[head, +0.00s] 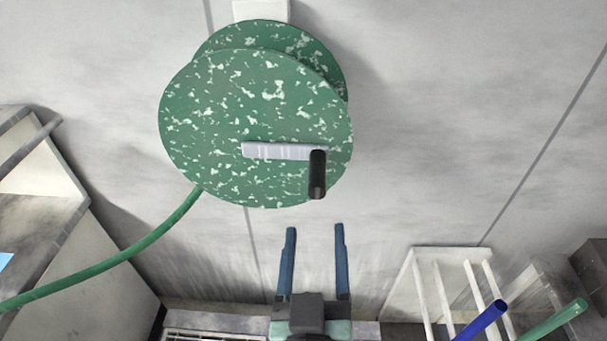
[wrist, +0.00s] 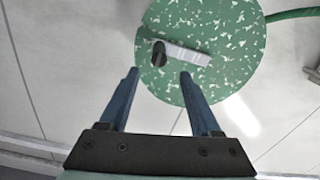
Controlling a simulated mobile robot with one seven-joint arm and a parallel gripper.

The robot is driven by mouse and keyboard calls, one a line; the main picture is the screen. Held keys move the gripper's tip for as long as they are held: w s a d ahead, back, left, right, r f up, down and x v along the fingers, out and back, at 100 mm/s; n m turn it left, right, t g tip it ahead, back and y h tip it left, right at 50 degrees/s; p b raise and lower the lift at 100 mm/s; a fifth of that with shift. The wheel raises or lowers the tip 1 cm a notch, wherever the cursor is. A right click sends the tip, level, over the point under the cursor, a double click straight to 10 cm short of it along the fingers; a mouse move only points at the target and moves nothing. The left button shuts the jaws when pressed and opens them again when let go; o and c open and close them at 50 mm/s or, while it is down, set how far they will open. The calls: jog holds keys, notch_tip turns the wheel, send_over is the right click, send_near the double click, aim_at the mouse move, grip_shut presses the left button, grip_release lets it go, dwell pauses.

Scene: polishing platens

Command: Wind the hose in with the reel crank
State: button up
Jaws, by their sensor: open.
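The hose reel (head: 240,110) is a green, white-speckled pair of discs on the wall, at the top middle of the head view. Its crank is a pale arm (head: 280,151) with a black handle (head: 317,175) at its right end. The green hose (head: 125,255) leaves the reel's lower left and runs down to the left edge. My gripper (head: 315,228) is open and empty, just below the handle in the head view, with blue fingers. In the wrist view the reel (wrist: 225,70) is ahead, and the handle (wrist: 158,53) shows above my gripper (wrist: 160,72), apart from the fingers.
A white rack (head: 420,290) stands at the lower right, with a blue rod (head: 482,320) and a green rod (head: 553,319) near it. A bench-like structure (head: 40,205) is at the left. The wall around the reel is clear.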

aim_at(317, 178)
jog(key=w+p, duration=0.1)
jog(key=w, duration=0.4)
jog(key=w+p, duration=0.2)
jog(key=w, duration=0.4)
jog(key=shift+d+r, duration=0.1)
jog(key=shift+r, duration=0.1)
jog(key=shift+w+f+p, duration=0.1)
jog(key=shift+w+p, duration=0.25)
jog(key=shift+w, duration=0.35)
grip_shut()
dwell(0.4)
